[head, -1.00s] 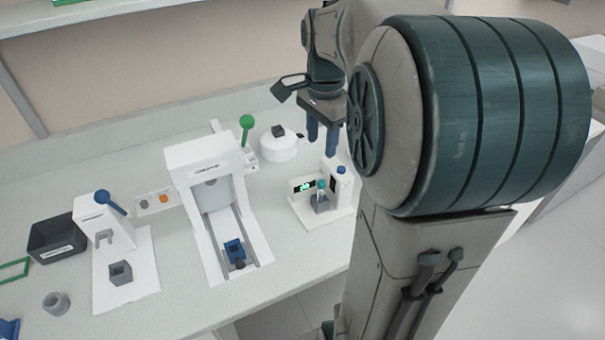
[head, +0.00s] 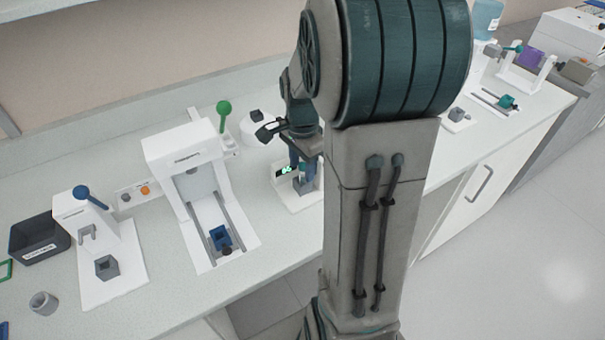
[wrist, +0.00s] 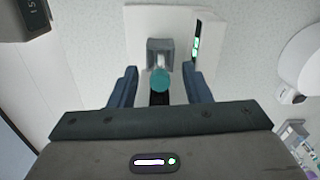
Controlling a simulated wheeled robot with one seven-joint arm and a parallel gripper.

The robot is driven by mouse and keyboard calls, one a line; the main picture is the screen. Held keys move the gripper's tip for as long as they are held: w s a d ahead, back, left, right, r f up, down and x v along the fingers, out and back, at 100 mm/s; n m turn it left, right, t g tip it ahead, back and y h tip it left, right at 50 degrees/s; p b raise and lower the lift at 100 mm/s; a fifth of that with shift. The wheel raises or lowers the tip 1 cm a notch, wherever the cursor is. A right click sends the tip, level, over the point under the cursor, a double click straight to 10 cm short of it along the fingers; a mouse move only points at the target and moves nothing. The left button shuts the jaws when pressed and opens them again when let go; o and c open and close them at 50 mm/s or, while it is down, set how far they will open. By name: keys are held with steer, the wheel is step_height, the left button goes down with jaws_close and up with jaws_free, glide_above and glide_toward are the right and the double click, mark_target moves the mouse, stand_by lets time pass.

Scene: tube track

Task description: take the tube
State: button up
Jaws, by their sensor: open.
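The tube has a teal cap (wrist: 160,80) and a pale body, and it stands in a small grey holder (wrist: 153,47) on a white base (wrist: 135,25). My gripper (wrist: 160,90) is open, with one blue finger on each side of the cap in the wrist view. I cannot tell how far the fingertips are above or beside the cap. In the head view my gripper (head: 302,158) is over the white base with the green display (head: 283,170), and it partly hides the tube and holder.
A white frame with rails (head: 247,240) and a blue block (head: 220,237) stands to the left. A green-knobbed lever (head: 223,107) and a round white device (head: 258,130) are behind. Further left are a blue-handled press (head: 82,215) and a dark bin (head: 40,240).

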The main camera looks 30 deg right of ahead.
steer(key=shift+f, duration=0.5)
steer(key=c, duration=0.9)
step_height(320, 180, up, 10)
